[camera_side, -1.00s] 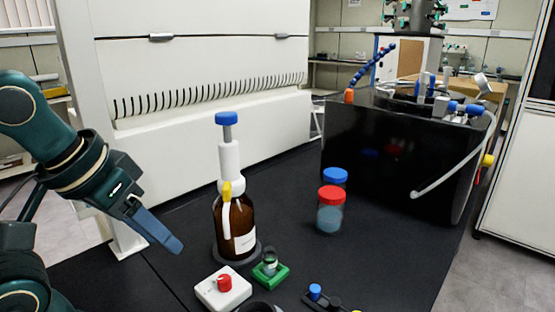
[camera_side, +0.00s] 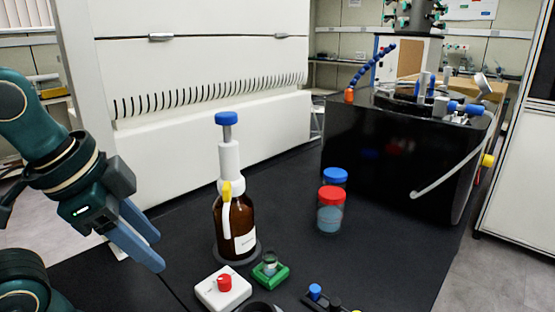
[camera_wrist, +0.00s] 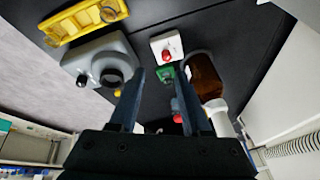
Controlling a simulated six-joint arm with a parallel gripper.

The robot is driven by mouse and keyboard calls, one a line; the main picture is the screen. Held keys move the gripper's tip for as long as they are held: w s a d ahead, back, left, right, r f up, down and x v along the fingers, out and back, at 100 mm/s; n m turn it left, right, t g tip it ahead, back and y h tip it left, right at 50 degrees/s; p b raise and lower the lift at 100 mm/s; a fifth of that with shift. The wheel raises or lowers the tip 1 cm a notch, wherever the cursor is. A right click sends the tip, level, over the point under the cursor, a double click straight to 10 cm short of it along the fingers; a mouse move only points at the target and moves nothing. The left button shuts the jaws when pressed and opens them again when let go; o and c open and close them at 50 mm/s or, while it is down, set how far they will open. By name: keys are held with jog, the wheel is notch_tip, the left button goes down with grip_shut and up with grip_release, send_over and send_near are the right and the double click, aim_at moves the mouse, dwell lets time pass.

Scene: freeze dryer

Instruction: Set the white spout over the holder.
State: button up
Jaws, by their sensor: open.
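The white spout (camera_side: 227,219) hangs down from the yellow joint of the pump on a brown bottle (camera_side: 236,245), on the side facing the camera. The green holder (camera_side: 280,276) sits on the bench just right of and in front of the bottle, with a small glass vial (camera_side: 270,262) in it. My gripper (camera_side: 157,252) is open and empty, left of the bottle and apart from it. In the wrist view the open fingers (camera_wrist: 158,70) show with the green holder (camera_wrist: 166,75) beyond them and the brown bottle (camera_wrist: 205,77) to the right. I cannot make out the spout there.
A white box with a red knob (camera_side: 222,290) stands left of the holder. Jars with red (camera_side: 331,210) and blue lids stand behind. A black apparatus (camera_side: 395,155) is at the back right. A grey device (camera_wrist: 100,60) and yellow tray (camera_wrist: 85,20) show in the wrist view.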

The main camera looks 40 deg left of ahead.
jog(key=w+r+m+g, duration=0.1)
jog(key=w+r+m, duration=0.3)
jog(key=r+m, duration=0.45)
jog(key=m+g, duration=0.2)
jog(key=m, duration=1.1)
send_near(226, 185)
jog(key=s+d, duration=0.2)
jog(key=s, duration=0.1)
jog(key=shift+m+g, duration=0.35)
jog(key=shift+g, duration=0.35)
jog(key=w+f, duration=0.1)
jog(key=w+a+f, duration=0.1)
jog(key=w, duration=0.1)
jog(key=w+a+f, duration=0.1)
jog(key=shift+w, duration=0.15)
jog(key=shift+a+f, duration=0.1)
jog(key=shift+f, duration=2.75)
grip_shut()
